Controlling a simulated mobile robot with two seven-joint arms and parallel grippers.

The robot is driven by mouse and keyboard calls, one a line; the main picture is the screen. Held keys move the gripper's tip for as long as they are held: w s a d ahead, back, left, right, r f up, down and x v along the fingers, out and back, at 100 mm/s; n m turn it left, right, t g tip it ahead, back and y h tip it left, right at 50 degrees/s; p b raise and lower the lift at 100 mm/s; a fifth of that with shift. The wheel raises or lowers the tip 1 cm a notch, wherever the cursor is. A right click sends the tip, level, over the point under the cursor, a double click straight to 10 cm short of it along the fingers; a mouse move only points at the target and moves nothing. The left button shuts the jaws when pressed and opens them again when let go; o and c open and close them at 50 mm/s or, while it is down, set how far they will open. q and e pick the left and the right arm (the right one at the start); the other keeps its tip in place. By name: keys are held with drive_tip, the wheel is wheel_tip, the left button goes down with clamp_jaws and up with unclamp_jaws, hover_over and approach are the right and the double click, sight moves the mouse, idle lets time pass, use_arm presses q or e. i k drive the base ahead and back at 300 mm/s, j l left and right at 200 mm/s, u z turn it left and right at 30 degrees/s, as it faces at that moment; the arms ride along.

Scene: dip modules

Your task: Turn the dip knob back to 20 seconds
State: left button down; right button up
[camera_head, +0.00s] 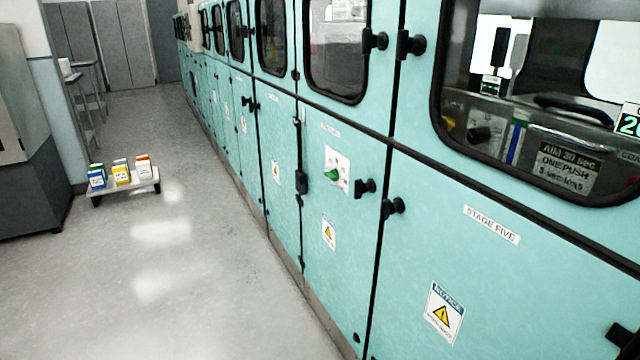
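A green knob (332,175) sits on a white plate (337,168) on a teal cabinet door, a little right of the picture's middle. Small marks on the plate are too small to read, so I cannot tell the knob's setting. A black latch (365,187) is just right of the plate. Neither of my grippers is in view, and nothing touches the knob.
A long row of teal cabinets with windows runs along the right side. The near door carries a "STAGE FIVE" label (491,225). A low cart (125,188) with several coloured boxes stands on the floor at left. The grey floor (190,280) between is clear.

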sight(333, 175)
drive_tip(key=i+j+z, duration=0.2)
drive_tip(key=i+j, duration=0.25)
drive_tip(key=j, duration=0.15)
drive_tip(key=i+j+z, duration=0.1)
drive_tip(key=j, duration=0.25)
drive_tip(key=i+j+z, duration=0.1)
drive_tip(key=i+j, duration=0.15)
drive_tip(key=i+j+z, duration=0.15)
drive_tip(key=j, duration=0.25)
drive_tip(key=i+j+z, duration=0.1)
drive_tip(key=j, duration=0.3)
drive_tip(key=i+j+z, duration=0.1)
drive_tip(key=i+j, duration=0.15)
drive_tip(key=j, duration=0.15)
drive_tip(key=i+j+z, duration=0.1)
drive_tip(key=j, duration=0.3)
